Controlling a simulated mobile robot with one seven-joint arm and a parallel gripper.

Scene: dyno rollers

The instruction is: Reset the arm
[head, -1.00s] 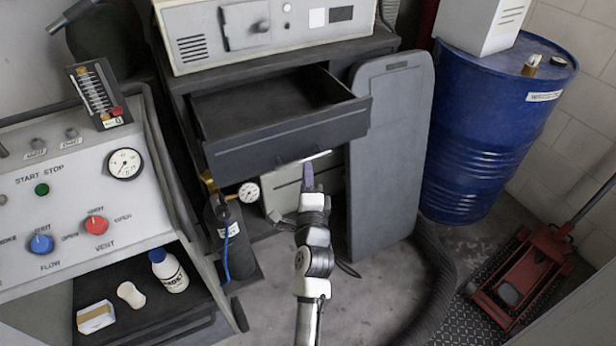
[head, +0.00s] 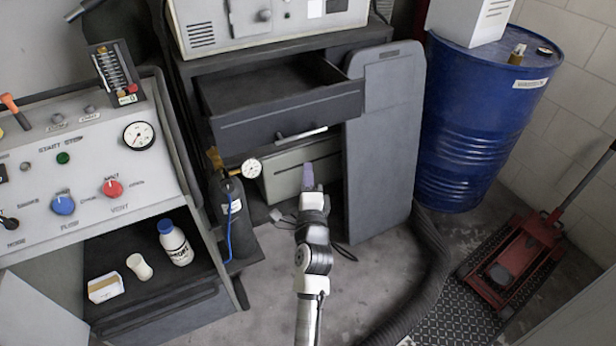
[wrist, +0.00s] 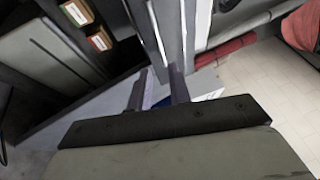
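My arm reaches up from the bottom middle of the head view, extended forward. My gripper (head: 308,175) is below the front of a pulled-out dark drawer (head: 290,112). It looks apart from the drawer's light bar handle (head: 300,134). In the wrist view my gripper (wrist: 156,78) shows two fingers with a gap between them, and nothing is seen held. Depth between the fingertips and the grey case (head: 283,175) behind them is hard to tell.
A control console (head: 70,180) stands left, with a bottle (head: 175,243) on its lower shelf. A gas cylinder (head: 232,215) and a leaning grey panel (head: 385,150) flank the gripper. A blue drum (head: 480,110) and red jack (head: 515,255) are right. Some floor is clear.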

